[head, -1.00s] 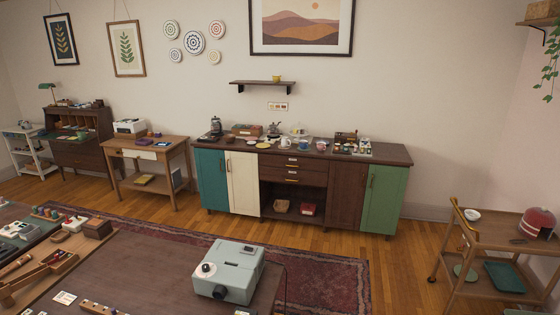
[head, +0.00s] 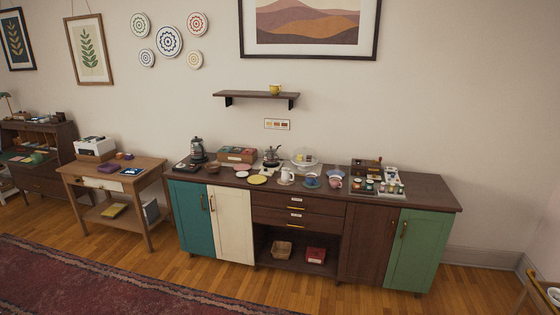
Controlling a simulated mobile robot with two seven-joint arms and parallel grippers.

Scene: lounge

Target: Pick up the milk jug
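A small white vessel (head: 286,177), which looks like the milk jug, stands upright near the front of the sideboard top, left of a blue cup (head: 311,180) and a pink cup (head: 334,184). It is too small in this view to make out its handle or spout clearly. A yellow plate (head: 257,180) lies to its left, and a dark gooseneck kettle (head: 272,156) stands behind it. Neither of my grippers is in view.
The sideboard (head: 430,196) stands against the wall with its doors shut. A domed stand (head: 304,157), a grinder kettle (head: 197,149) and a wooden box (head: 237,155) crowd its top. A side table (head: 125,171) stands left. Wood floor and a rug (head: 90,280) lie in front.

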